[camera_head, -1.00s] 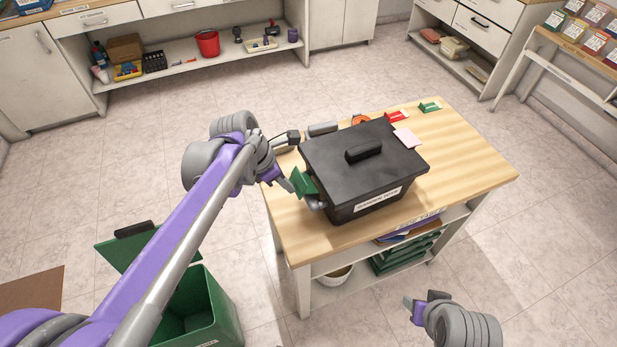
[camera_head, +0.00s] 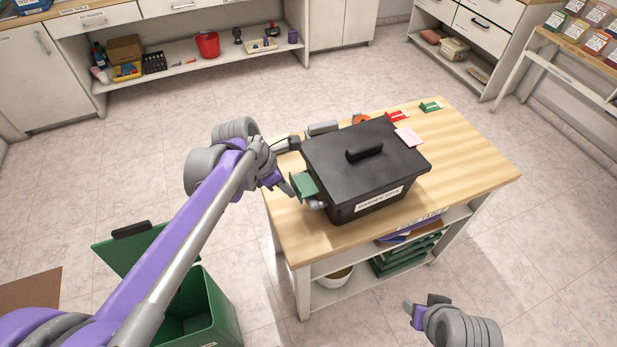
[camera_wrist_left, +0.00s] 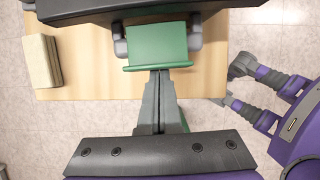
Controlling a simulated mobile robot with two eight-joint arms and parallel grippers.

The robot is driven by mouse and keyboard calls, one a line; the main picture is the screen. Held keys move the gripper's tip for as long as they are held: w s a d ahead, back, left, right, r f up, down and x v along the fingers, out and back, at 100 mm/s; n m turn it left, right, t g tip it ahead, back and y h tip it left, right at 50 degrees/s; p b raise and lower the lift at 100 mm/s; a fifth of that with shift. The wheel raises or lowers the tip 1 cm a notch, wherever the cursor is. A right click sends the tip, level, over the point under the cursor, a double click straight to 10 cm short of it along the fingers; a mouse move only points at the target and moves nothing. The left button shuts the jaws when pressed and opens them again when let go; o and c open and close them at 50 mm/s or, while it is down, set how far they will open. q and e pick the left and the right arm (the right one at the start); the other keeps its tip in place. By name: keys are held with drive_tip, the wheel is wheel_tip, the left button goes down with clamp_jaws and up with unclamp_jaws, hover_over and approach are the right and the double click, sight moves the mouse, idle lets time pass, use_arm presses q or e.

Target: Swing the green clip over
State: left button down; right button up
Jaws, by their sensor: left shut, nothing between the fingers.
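The green clip (camera_head: 304,185) is on the left side of the black lidded box (camera_head: 372,182), which stands on the wooden table. In the left wrist view the clip (camera_wrist_left: 157,46) is a flat green flap with a lip, between two grey hinge lugs on the box side. My left gripper (camera_head: 291,188) is shut and empty, its fingertips at the clip's outer lip. In the left wrist view the fingertips (camera_wrist_left: 159,74) meet or nearly meet the lip; exact contact cannot be told. My right gripper (camera_head: 421,304) is off the table's front right, its fingers small.
The wooden tabletop (camera_head: 465,165) is clear at right. A red item (camera_head: 397,116) and a green item (camera_head: 431,106) sit at the back edge. An open green bin (camera_head: 205,310) stands on the floor at left.

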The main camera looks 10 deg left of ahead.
use_arm(q)
drive_tip(key=shift+r, duration=0.15)
drive_tip(key=shift+s+a+r+p, duration=0.55)
drive_tip(key=shift+s+a, duration=0.1)
drive_tip(key=shift+a, duration=0.15)
drive_tip(key=shift+s+a+r+p, duration=0.4)
drive_tip(key=shift+s+a+r, duration=0.15)
drive_tip(key=shift+a, duration=0.25)
wheel_tip(320, 180, up, 5)
drive_tip(key=p, duration=0.3)
drive_tip(key=p+v, duration=0.1)
drive_tip(key=v, duration=0.9)
drive_tip(key=shift+r, duration=0.35)
